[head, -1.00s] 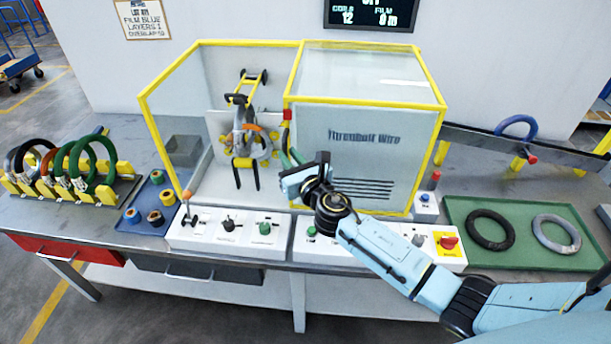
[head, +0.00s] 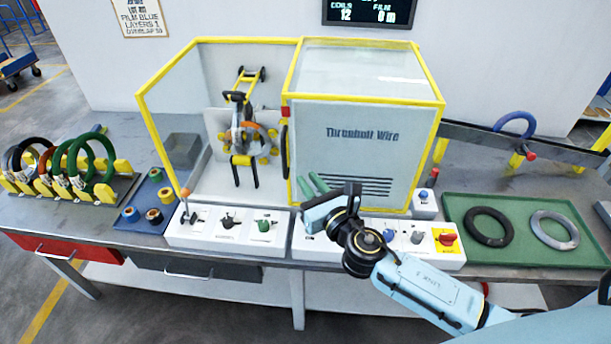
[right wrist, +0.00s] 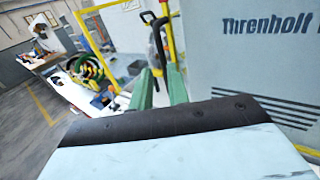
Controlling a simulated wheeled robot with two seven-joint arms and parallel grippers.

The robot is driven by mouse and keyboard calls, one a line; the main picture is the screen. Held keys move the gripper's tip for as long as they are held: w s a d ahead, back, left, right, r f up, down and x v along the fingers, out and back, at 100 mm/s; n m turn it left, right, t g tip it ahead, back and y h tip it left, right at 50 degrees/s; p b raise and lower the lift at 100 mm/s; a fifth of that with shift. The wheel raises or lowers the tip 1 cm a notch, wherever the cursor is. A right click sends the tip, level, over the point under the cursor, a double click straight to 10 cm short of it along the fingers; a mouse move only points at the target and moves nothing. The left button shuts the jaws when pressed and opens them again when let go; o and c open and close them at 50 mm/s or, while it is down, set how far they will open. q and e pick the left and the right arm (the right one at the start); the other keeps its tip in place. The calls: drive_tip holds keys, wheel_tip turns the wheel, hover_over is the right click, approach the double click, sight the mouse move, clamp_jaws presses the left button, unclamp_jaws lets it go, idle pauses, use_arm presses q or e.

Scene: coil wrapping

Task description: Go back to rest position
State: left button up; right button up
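My right gripper (head: 312,184) is in front of the lower left part of the machine's grey front panel (head: 360,150). Its two green fingers point away from me with a gap between them and nothing held. In the right wrist view the fingers (right wrist: 159,90) are also apart and empty, with the dark handle (right wrist: 158,45) beyond them. The wrapping machine's yellow frame (head: 215,41) stands at the back of the bench, its left bay open. A ring-shaped mechanism with orange and yellow parts (head: 272,133) is inside; I cannot tell whether a coil is in it. My left gripper is out of view.
A control panel (head: 200,236) with levers and knobs runs along the bench front below my right gripper. A green tray (head: 520,257) at right holds a black ring (head: 489,227) and a grey ring (head: 554,230). Coloured coils (head: 97,145) stand in a rack at left.

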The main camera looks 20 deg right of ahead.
drive_tip(key=s+d+f+m+g+h, duration=0.2)
drive_tip(key=s+f+m+g, duration=0.3)
drive_tip(key=m, duration=0.6)
drive_tip(key=s+d+f+m+g+h, duration=0.1)
drive_tip(key=s+d+m+g+h, duration=0.15)
drive_tip(key=s+m, duration=0.6)
drive_tip(key=s+a+f+m+g+y, duration=0.1)
drive_tip(key=s+a+m+g+y, duration=0.1)
drive_tip(key=s+m+g, duration=0.4)
drive_tip(key=s+a+f+m+g+y, duration=0.1)
drive_tip(key=s+a+f+m+y, duration=0.15)
drive_tip(key=s+m, duration=0.65)
wheel_tip(320, 180, down, 30)
drive_tip(key=g+h+b, duration=0.1)
drive_tip(key=b, duration=0.6)
drive_tip(key=s+d+f+b, duration=0.1)
drive_tip(key=s+f+b, duration=0.2)
drive_tip(key=s+f, duration=0.5)
drive_tip(key=s+d+f+g+b, duration=0.1)
drive_tip(key=s+d+f+b, duration=0.1)
drive_tip(key=s+f, duration=0.7)
wheel_tip(320, 180, down, 5)
drive_tip(key=shift+f+b, duration=0.1)
drive_tip(key=shift+b, duration=0.4)
